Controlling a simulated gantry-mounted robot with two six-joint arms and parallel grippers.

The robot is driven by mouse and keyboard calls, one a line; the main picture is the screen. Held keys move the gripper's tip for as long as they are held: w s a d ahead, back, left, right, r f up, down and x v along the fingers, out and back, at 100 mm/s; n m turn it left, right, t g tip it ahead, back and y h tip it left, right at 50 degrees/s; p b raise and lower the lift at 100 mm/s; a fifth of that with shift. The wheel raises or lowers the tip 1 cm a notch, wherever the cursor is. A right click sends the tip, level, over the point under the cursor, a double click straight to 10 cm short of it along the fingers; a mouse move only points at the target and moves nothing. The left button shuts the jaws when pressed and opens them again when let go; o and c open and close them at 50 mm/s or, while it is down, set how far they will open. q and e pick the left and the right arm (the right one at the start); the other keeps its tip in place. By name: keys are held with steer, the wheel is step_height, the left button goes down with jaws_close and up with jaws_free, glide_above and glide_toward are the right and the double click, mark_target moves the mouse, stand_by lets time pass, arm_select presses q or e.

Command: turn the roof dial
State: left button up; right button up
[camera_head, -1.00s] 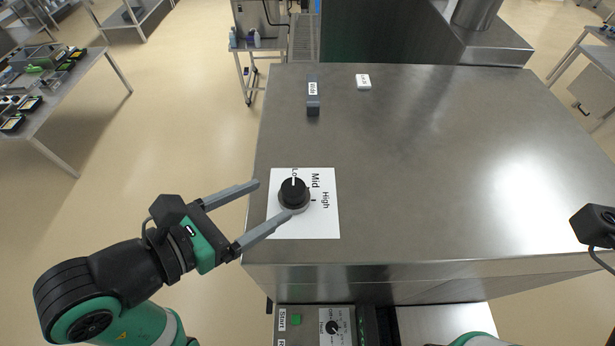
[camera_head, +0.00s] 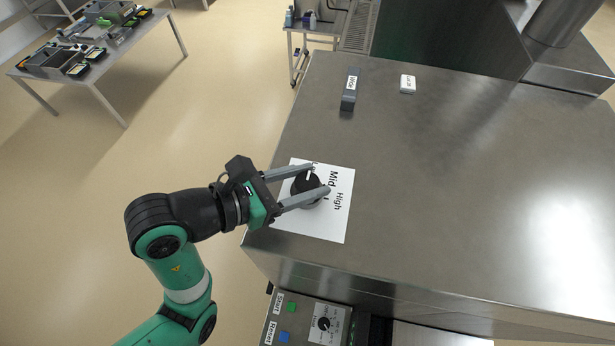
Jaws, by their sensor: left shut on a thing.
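The roof dial (camera_head: 306,184) is a black round knob with a white pointer line. It sits on a white label plate (camera_head: 325,223) marked High and Mid, with a third word partly hidden, on the steel roof of the sealer. My left gripper (camera_head: 318,179) comes in from the left with its two grey fingers on either side of the dial, shut on it. The fingers cover parts of the knob. The pointer line points toward the far side, near the partly hidden word. My right gripper is out of view.
A grey block labelled Wide (camera_head: 350,90) and a small white labelled block (camera_head: 408,84) lie on the far part of the roof (camera_head: 450,180). A front panel (camera_head: 300,325) with Start and Reset buttons and a small dial is below the near edge. The roof's right side is clear.

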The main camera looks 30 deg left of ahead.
arm_select(q)
jaws_close()
steer(key=m+g+h, duration=0.2)
steer(key=m+h, duration=0.1)
steer(key=shift+a+m+g, duration=0.1)
steer(key=shift+m+g, duration=0.2)
steer(key=shift+f+m+g+h+b, duration=0.1)
steer(key=shift+m+g+h+b, duration=0.75)
steer(key=shift+m+g, duration=0.35)
steer(key=shift+m+g+h+b, duration=0.75)
steer(key=shift+m+g+b, duration=0.4)
steer(key=shift+m+g, duration=0.3)
steer(key=shift+g, duration=0.25)
